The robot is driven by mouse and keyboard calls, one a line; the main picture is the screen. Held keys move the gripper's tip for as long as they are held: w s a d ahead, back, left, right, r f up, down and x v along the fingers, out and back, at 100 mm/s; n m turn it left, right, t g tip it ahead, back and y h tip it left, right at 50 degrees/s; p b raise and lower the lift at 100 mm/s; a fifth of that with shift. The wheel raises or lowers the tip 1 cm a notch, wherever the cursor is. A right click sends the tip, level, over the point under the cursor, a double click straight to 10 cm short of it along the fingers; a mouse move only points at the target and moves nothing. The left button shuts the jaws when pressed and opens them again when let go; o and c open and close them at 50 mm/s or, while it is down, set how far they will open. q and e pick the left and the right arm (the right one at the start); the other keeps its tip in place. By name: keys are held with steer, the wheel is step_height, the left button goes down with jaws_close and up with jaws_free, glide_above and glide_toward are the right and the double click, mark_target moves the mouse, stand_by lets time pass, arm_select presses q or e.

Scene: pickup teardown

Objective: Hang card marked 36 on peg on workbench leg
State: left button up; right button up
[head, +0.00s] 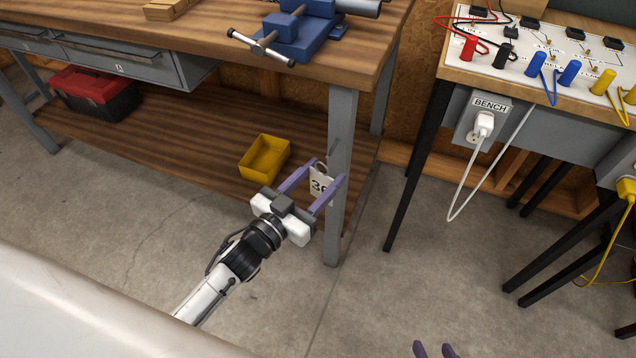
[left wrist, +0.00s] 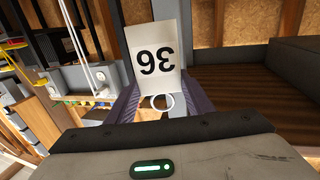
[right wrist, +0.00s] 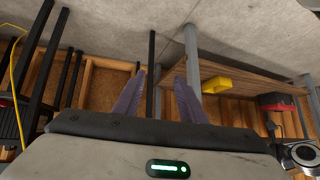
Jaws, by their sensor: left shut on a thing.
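The white card marked 36 (head: 320,186) hangs below its ring at my left gripper (head: 328,169), right by the workbench leg (head: 339,120). The gripper is shut on the card's ring end. In the left wrist view the card (left wrist: 157,60) appears upside down, with its pale ring (left wrist: 157,101) between the fingers. A thin dark peg-like piece (head: 334,146) shows on the leg just above the fingertips. I cannot tell whether the ring is around it. My right gripper (right wrist: 159,98) is open and empty; its fingertips (head: 433,350) show at the head view's bottom edge.
A yellow bin (head: 265,157) and a red-and-black toolbox (head: 95,92) sit on the workbench's lower shelf (head: 190,150). A blue vise (head: 297,35) is on top. To the right stands a test bench with black legs and a hanging white cable (head: 461,190). The floor between is clear.

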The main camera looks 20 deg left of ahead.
arm_select(q)
steer(key=shift+w+f+b, duration=0.15)
steer(key=shift+w+b, duration=0.45)
steer(key=shift+w, duration=0.75)
steer(key=shift+w+d+f+b, duration=0.1)
steer(key=shift+w+f+b, duration=0.2)
steer(key=shift+w, duration=0.2)
steer(key=shift+w+f+b, duration=0.15)
steer(key=shift+w+b, duration=0.1)
steer(key=shift+w, duration=0.25)
arm_select(e)
steer(key=shift+w+f, duration=0.25)
steer(key=shift+f, duration=0.4)
arm_select(q)
steer(key=o, duration=1.1)
steer(key=shift+f, duration=0.1)
